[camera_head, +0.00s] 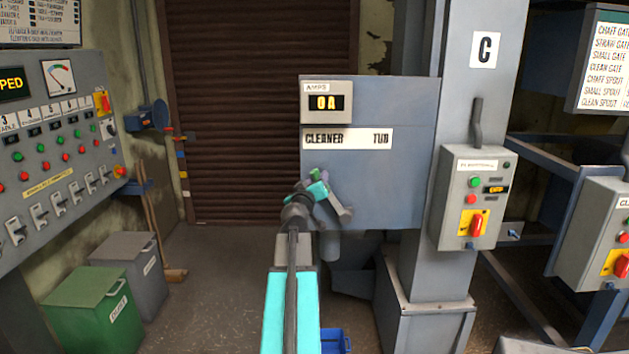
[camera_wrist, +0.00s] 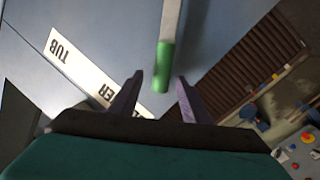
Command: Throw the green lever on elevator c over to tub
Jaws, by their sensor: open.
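The lever has a pale shaft and a green grip. In the head view the green grip (camera_head: 316,174) shows just past my gripper (camera_head: 321,188), and the shaft leans up and left, towards the word CLEANER on the label plate (camera_head: 348,139). The plate reads CLEANER at left and TUB at right. In the wrist view the green grip (camera_wrist: 164,68) reaches down between the two dark fingers of my open gripper (camera_wrist: 160,82), with a gap on both sides. My wrist hides part of the lever in the head view.
The lever's blue-grey panel (camera_head: 405,165) carries an amps display (camera_head: 326,102) reading 0 A. Right of it, a post with sign C (camera_head: 485,50) bears a switch box (camera_head: 470,197). A control console (camera_head: 55,140) and bins (camera_head: 95,310) stand at left.

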